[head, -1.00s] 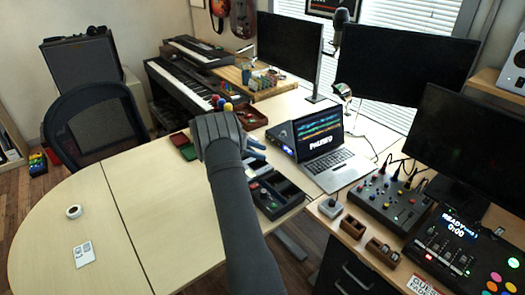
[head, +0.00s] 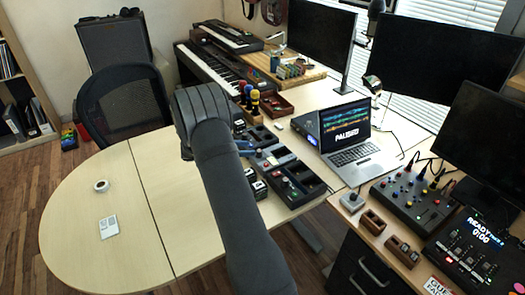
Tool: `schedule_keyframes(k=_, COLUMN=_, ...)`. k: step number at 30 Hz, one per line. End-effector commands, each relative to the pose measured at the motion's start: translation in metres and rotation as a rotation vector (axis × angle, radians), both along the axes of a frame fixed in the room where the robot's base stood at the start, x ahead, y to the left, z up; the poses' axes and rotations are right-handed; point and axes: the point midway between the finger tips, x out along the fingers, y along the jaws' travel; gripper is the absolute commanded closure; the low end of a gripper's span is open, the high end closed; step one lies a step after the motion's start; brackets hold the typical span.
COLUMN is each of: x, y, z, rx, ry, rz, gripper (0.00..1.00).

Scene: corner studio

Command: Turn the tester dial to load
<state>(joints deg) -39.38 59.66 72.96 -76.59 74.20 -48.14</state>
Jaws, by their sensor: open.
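My gripper (head: 198,112) is raised over the desk, seen from behind at the end of my dark arm. Its fingertips are mostly hidden; it is open and I see nothing held. No dial marked load can be read. A small light grey box with a knob-like top (head: 353,202) stands on the right desk, well right of my gripper; I cannot tell whether it is the tester. A black compartment tray (head: 313,190) with small items lies right of my arm. Small dark boxes (head: 258,187) sit beside it, partly behind my arm.
An open laptop (head: 352,155), a mixer (head: 412,200) and a lit control panel (head: 470,245) crowd the right side. Upright microphones with coloured heads (head: 250,100) stand behind. The left table (head: 90,215) is mostly clear, with a tape roll (head: 101,186) and a white card (head: 109,227).

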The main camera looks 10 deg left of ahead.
Motion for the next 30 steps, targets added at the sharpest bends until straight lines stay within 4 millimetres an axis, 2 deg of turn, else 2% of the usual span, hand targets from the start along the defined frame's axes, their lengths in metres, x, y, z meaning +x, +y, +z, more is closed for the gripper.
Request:
schedule_keyframes(k=1, x=-0.015, y=0.019, z=-0.004, rx=0.002, ry=0.009, rz=0.078, gripper=0.54)
schedule_keyframes(k=4, x=-0.034, y=0.042, z=-0.012, rx=0.013, ry=0.02, rz=0.189, gripper=0.54)
schedule_keyframes(k=7, x=-0.043, y=0.053, z=-0.016, rx=0.02, ry=0.029, rz=0.243, gripper=0.54)
schedule_keyframes(k=10, x=-0.041, y=0.051, z=-0.02, rx=0.021, ry=0.03, rz=0.254, gripper=0.54)
schedule_keyframes(k=14, x=-0.026, y=0.041, z=-0.028, rx=0.022, ry=0.031, rz=0.251, gripper=0.54)
schedule_keyframes(k=30, x=0.063, y=-0.018, z=-0.071, rx=0.022, ry=0.03, rz=0.247, gripper=0.54)
